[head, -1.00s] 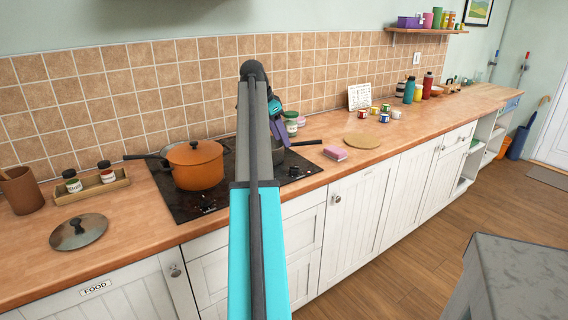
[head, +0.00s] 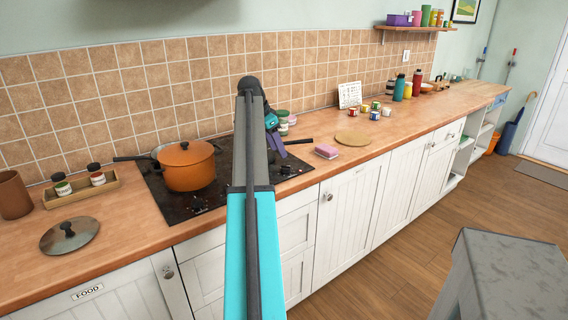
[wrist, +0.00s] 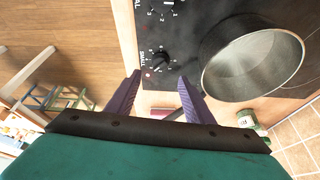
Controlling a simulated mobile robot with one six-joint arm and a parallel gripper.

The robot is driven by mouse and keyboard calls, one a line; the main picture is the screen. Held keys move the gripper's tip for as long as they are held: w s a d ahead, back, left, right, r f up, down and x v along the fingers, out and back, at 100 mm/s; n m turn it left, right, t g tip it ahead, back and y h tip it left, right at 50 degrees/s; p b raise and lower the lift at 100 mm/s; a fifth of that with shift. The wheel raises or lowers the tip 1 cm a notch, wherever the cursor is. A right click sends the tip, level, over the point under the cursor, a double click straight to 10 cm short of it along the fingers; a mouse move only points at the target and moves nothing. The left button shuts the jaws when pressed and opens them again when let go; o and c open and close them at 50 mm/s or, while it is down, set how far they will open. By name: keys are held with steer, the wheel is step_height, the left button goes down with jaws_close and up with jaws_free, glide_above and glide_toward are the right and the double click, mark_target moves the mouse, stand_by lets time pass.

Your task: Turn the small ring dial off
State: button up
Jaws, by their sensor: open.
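A round black dial (wrist: 160,58) with white marks around it sits on the black hob near its corner in the wrist view. A second dial (wrist: 170,3) is cut off at the top edge. My gripper (wrist: 160,78) is open and empty; its two purple fingers are apart, with the tips close to the first dial. I cannot tell whether they touch it. In the head view my gripper (head: 277,145) is over the hob's right part, partly hidden by my arm. Dials (head: 286,170) show just below it.
An orange pot (head: 187,167) stands on the hob's left part. A pink sponge (head: 326,151) and a round cork mat (head: 353,138) lie on the counter to the right. A grey-topped table (head: 510,270) stands at lower right.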

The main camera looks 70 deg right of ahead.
mark_target(286, 166)
steer(key=x, duration=0.8)
steer(key=shift+f+p, duration=0.1)
steer(key=shift+p, duration=0.2)
steer(key=c, duration=1)
